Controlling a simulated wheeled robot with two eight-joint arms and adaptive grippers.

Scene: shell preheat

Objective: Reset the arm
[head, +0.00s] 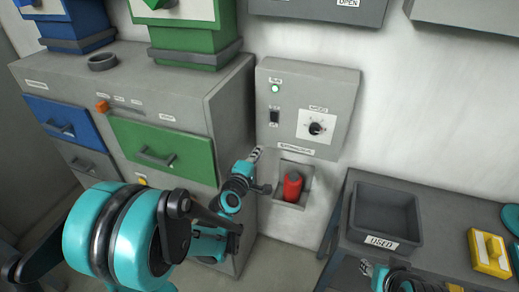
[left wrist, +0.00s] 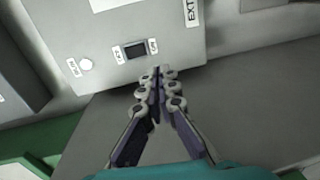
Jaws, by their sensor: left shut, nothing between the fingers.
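My left gripper (head: 254,155) is shut and empty, near the lower left corner of the grey control box (head: 347,88) on the wall. In the left wrist view its fingers (left wrist: 160,75) meet at the tips, below a dark rocker switch (left wrist: 136,50) on the box; I cannot tell whether they touch the box. The box also carries a lit green lamp (head: 275,88) and a dial (head: 315,128). My right gripper (head: 367,267) shows only in part at the bottom right of the head view, low by the table; its jaws are unclear.
A grey cabinet (head: 212,95) with a blue drawer (head: 60,118) and a green drawer (head: 170,140) stands left. A red handle (head: 292,186) sits in a wall recess below the box. A bin labelled USED (head: 388,190) and a yellow object (head: 489,252) are on the right table.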

